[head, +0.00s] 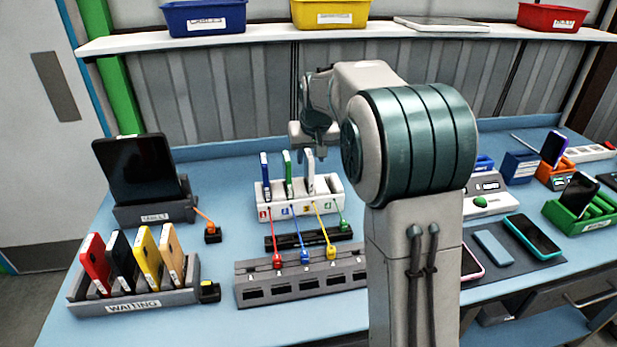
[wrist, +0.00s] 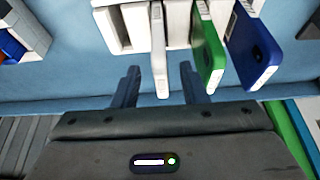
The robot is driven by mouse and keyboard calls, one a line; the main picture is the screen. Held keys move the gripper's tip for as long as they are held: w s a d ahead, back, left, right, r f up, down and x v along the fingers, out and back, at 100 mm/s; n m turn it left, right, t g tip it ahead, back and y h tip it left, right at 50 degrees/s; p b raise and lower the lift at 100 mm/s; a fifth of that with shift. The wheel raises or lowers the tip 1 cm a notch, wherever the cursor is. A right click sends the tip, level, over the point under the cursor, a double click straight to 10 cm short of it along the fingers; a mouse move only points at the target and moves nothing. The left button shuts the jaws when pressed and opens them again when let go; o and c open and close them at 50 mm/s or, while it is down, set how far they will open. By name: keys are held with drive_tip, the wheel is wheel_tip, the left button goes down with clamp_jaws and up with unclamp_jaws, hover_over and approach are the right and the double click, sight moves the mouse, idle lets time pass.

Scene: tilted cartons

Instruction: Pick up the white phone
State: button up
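The white phone (head: 308,172) stands upright in the white numbered rack (head: 285,207), to the right of a green phone (head: 287,172) and a blue phone (head: 265,178). My gripper (head: 313,152) is above the rack, near the phone's top. In the wrist view, my gripper (wrist: 160,84) is open. The white phone (wrist: 158,50) appears edge-on between the lines of the two fingers. The green phone (wrist: 208,52) is close to the right finger. I cannot tell how far the fingertips are from the white phone in depth.
Coloured cables run from the rack to a grey dock (head: 300,277). A WAITING rack (head: 135,303) with several phones stands at the left front. A dark tablet (head: 135,168) leans behind it. A shelf (head: 260,36) with bins spans the back.

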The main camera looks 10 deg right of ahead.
sight(309, 177)
drive_tip(key=shift+p+x, duration=0.45)
drive_tip(key=shift+x, duration=2.25)
drive_tip(key=shift+w+r, duration=0.1)
clamp_jaws()
